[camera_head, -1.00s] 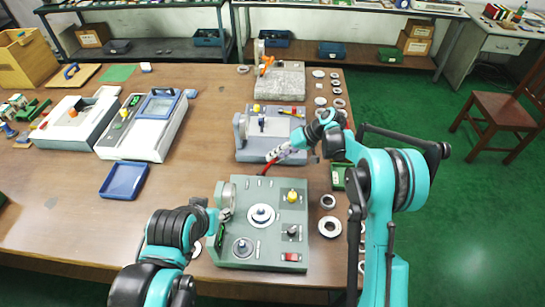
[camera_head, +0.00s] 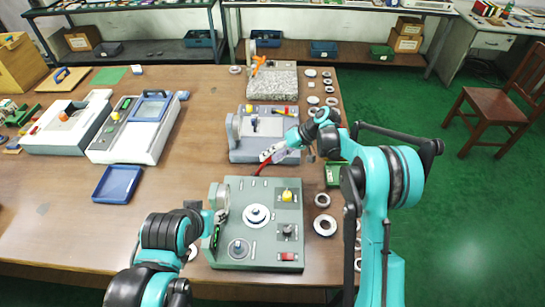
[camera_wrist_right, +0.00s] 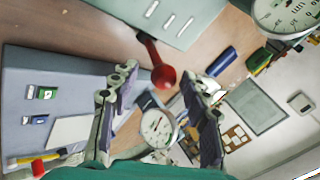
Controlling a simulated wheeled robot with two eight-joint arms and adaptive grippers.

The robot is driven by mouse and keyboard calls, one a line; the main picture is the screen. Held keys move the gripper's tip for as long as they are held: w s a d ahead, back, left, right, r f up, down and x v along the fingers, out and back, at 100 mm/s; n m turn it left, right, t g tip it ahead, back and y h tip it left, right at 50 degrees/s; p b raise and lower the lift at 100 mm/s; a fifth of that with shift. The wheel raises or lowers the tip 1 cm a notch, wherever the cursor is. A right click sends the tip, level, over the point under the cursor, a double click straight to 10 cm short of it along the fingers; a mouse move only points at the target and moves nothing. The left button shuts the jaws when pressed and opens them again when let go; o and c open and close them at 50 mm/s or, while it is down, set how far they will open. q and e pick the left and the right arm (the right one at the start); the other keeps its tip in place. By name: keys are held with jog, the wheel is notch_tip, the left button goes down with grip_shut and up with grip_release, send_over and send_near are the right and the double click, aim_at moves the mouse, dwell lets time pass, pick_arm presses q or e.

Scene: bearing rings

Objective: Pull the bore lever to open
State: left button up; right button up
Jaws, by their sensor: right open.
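A red lever (camera_wrist_right: 160,66) with a round red ball end shows in the right wrist view, ahead of and between my right gripper's fingers.
Several metal rings (camera_head: 325,225) lie along the table's right edge. A granite block with a gauge stand (camera_head: 275,85) is behind the blue-grey device. A blue tray (camera_head: 117,184) and a white device (camera_head: 137,130) are at left. The table's front left is clear.

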jog(key=v, duration=1.2)
jog(key=shift+f, duration=0.15)
jog(key=s+d+r+m+t+h+b, duration=0.1)
jog(key=s+d+r+m+t+h, duration=0.15)
jog(key=s, duration=0.45)
jog(key=s+d+r+m+t+h, duration=0.1)
jog(key=s+d+r+h, duration=0.2)
jog(key=s, duration=0.4)
jog(key=s+d+f+t+h, duration=0.1)
jog(key=s+d+f+t, duration=0.1)
jog(key=s, duration=0.6)
jog(key=s+d+f+m+t+h+b, duration=0.1)
jog(key=s+d+f+h, duration=0.1)
jog(key=s+d, duration=0.3)
jog(key=s+f, duration=0.1)
jog(key=s, duration=0.2)
jog(key=shift+s+t, duration=0.15)
jog(key=shift+t, duration=0.2)
